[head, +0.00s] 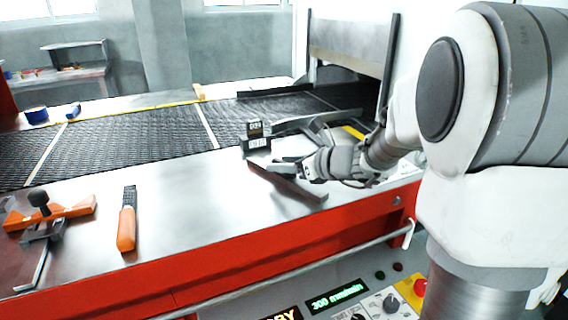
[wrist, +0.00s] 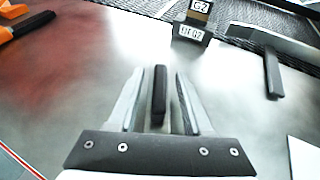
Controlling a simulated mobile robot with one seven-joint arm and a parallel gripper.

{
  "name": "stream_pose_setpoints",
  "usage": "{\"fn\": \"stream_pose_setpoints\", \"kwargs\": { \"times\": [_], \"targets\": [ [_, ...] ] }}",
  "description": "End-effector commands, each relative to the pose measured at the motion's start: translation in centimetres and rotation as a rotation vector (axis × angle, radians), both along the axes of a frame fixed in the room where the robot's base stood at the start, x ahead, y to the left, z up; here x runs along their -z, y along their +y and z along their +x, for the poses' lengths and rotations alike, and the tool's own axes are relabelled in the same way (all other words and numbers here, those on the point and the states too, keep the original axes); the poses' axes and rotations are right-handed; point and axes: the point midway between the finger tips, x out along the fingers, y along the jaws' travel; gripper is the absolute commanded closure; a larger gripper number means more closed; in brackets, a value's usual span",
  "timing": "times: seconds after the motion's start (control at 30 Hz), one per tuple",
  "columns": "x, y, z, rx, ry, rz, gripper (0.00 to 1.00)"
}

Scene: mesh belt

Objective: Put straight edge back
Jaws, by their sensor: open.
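My gripper (wrist: 158,75) is open, low over the metal table. It also shows in the head view (head: 278,166). A narrow black bar (wrist: 159,95), which I take for the straight edge, is between the two fingers in the wrist view, with a gap on each side. In the head view a dark bar (head: 305,193) shows below my gripper, partly covered by it. I cannot tell how far the bar is below the fingertips. A small black block labelled G2 (wrist: 192,32) stands beyond the fingers; it also shows in the head view (head: 256,140).
A grey strip with a black handle (wrist: 272,72) lies right of the G2 block by the mesh belt (head: 150,138). An orange-handled tool (head: 127,225) and an orange fixture (head: 50,213) lie at the left. The table between them and my gripper is clear.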

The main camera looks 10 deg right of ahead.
Motion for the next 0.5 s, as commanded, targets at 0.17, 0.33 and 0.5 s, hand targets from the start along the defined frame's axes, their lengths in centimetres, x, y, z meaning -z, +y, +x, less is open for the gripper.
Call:
{"fn": "stream_pose_setpoints", "kwargs": {
  "times": [0.17,0.33,0.5],
  "targets": [
    [-0.7,-0.1,-0.1,0.001,0.000,0.000,0.50],
    [-2.0,-1.8,-2.5,0.004,-0.002,-0.002,0.50],
    [-3.5,-3.8,-5.5,0.005,-0.001,-0.002,0.50]
  ]
}}
